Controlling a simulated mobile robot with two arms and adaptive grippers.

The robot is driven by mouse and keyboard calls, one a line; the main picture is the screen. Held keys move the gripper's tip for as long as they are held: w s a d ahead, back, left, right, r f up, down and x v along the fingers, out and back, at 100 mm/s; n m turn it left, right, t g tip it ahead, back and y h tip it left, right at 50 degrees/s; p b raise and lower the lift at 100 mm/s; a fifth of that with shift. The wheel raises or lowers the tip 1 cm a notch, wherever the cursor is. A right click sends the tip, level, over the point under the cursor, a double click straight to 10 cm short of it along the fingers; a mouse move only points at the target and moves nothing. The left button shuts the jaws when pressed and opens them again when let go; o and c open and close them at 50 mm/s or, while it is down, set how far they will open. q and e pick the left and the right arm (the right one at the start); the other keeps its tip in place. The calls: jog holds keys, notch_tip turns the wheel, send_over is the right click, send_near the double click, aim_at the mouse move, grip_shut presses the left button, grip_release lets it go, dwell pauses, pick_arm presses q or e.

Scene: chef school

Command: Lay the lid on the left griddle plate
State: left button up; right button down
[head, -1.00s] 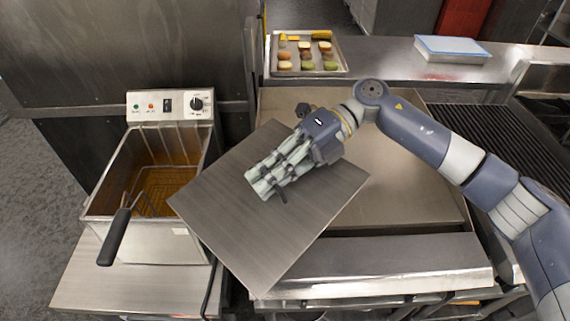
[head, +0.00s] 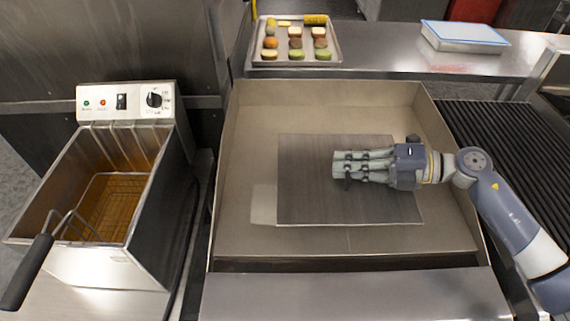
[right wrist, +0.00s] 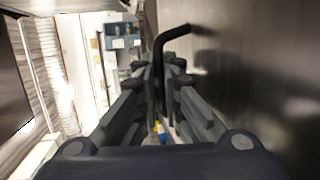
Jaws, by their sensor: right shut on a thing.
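The lid (head: 300,190) is a flat grey metal sheet with a dark bent handle. In the head view it is level over the middle of the left griddle plate (head: 245,130), inside its raised rim, edges roughly parallel to it. I cannot tell whether it touches the plate or hovers just above. My right gripper (head: 342,165) reaches in from the right and is shut on the lid's handle. In the right wrist view the fingers (right wrist: 158,68) close around the black handle (right wrist: 172,34), beside the lid's dark surface (right wrist: 245,70). My left gripper is not in view.
A fryer (head: 150,225) with a basket and black handle stands left of the griddle. A ribbed dark grill (head: 510,140) lies to the right. On the back ledge are a tray (head: 260,55) of food pieces and a blue-topped box (head: 465,36).

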aim_at(306, 171)
jog(key=x, duration=0.3)
jog(key=f+p+x, duration=0.1)
jog(key=x, duration=0.3)
jog(key=f+p+x, duration=0.1)
jog(key=x, duration=0.2)
jog(key=shift+s+a+f, duration=0.1)
jog(key=shift+a+f, duration=0.05)
jog(key=shift+f, duration=0.2)
jog(key=a+f, duration=0.2)
jog(key=a, duration=0.1)
jog(key=shift+w+a+f+p, duration=0.2)
jog(key=shift+w+f+p, duration=0.1)
jog(key=shift+w, duration=0.1)
jog(key=shift+a+f, duration=0.15)
jog(key=shift+f, duration=0.15)
jog(key=c, duration=1.8)
grip_release()
jog(key=shift+o, duration=0.2)
